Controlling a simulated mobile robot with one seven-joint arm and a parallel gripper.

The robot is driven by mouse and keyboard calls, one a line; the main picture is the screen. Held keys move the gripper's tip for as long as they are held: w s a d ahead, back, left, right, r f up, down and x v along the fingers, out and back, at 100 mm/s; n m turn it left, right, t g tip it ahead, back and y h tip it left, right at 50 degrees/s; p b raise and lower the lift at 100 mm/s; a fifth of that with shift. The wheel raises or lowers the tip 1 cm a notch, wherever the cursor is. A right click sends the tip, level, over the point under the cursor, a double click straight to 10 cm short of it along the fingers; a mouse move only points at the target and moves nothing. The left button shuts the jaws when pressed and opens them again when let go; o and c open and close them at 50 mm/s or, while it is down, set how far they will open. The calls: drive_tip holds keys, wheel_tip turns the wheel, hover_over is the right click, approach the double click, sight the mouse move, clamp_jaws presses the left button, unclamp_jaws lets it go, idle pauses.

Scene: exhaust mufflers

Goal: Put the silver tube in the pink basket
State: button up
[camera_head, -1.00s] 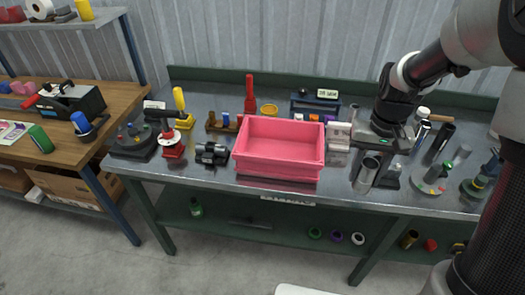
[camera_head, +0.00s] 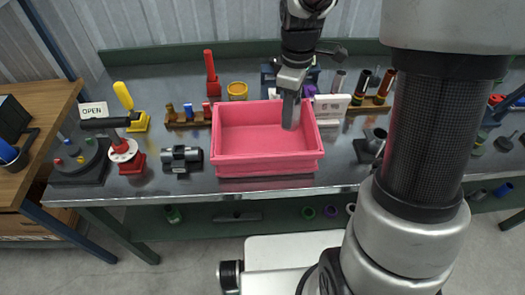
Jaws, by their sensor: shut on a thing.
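The pink basket (camera_head: 266,163) stands on the metal workbench near its front edge, with its inside open to view. My gripper (camera_head: 291,92) is over the right part of the basket. It is shut on the silver tube (camera_head: 288,117), which hangs roughly upright with its lower end within the basket's outline. I cannot tell whether the tube touches the basket floor. The fingertips are small and partly hidden by the gripper's own body.
A white block stand (camera_head: 330,106) is close to the basket's right side. A dark clamp-like part (camera_head: 180,158) lies to its left. A dark holder (camera_head: 371,145) is at right.

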sight(276, 144)
drive_tip(key=a+f+n+b, duration=0.1)
drive_tip(key=n, duration=0.3)
drive_tip(key=a+f+n+b, duration=0.1)
drive_tip(key=n, duration=0.4)
drive_tip(key=a+f+n+b, duration=0.1)
drive_tip(key=n+b, duration=0.1)
drive_tip(key=n, duration=0.3)
drive_tip(key=shift+s+a+f, duration=0.1)
drive_tip(key=shift+a+f, duration=0.05)
drive_tip(key=shift+f, duration=0.2)
wheel_tip(276, 144, down, 9)
drive_tip(key=shift+f+b, duration=0.1)
drive_tip(key=shift+b, duration=0.35)
drive_tip(key=shift+f, duration=0.1)
drive_tip(key=o, duration=1.2)
drive_tip(key=shift+o, duration=0.2)
